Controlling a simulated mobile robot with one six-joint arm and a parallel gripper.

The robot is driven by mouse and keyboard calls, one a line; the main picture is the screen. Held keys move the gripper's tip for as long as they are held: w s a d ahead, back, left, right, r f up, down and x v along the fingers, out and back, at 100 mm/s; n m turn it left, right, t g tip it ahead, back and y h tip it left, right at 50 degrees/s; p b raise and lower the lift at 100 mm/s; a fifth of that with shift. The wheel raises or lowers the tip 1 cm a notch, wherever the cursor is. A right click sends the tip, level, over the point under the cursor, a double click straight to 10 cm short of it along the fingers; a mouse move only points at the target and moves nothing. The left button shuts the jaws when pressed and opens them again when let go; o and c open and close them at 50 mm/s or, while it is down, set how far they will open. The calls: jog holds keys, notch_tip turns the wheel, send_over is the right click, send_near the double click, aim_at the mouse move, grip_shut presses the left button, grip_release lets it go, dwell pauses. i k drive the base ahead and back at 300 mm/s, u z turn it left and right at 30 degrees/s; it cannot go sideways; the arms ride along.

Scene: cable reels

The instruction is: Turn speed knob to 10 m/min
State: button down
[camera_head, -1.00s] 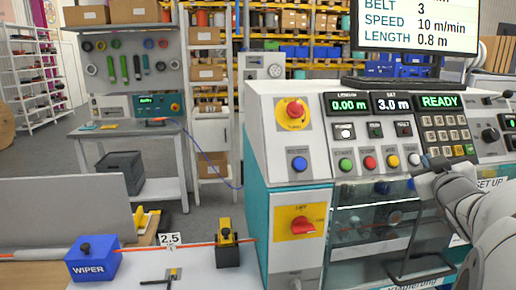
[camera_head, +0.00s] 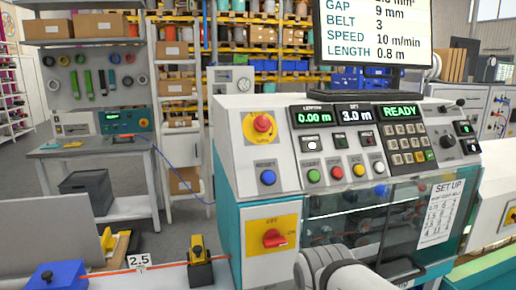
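A round black knob (camera_head: 447,140) is on the right part of the machine's sloped panel, beside a small lit display (camera_head: 465,128). I take it to be the speed knob; its scale and the display digits are too small to read. The monitor (camera_head: 375,45) above the panel lists SPEED 10 m/min. A white link of my arm (camera_head: 340,275) shows at the bottom centre, below the panel. My gripper's fingers do not show.
The panel has a yellow-backed red emergency knob (camera_head: 263,124), coloured push buttons, a keypad (camera_head: 410,143) and a READY display (camera_head: 400,111). Below are a red rotary switch (camera_head: 274,239) and a clear cover (camera_head: 350,212).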

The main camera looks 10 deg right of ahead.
aim_at(447, 141)
jog(key=z, duration=1)
jog(key=k, duration=0.4)
jog(key=z, duration=1.1)
jog(key=i, duration=1.3)
jog(key=u, duration=0.5)
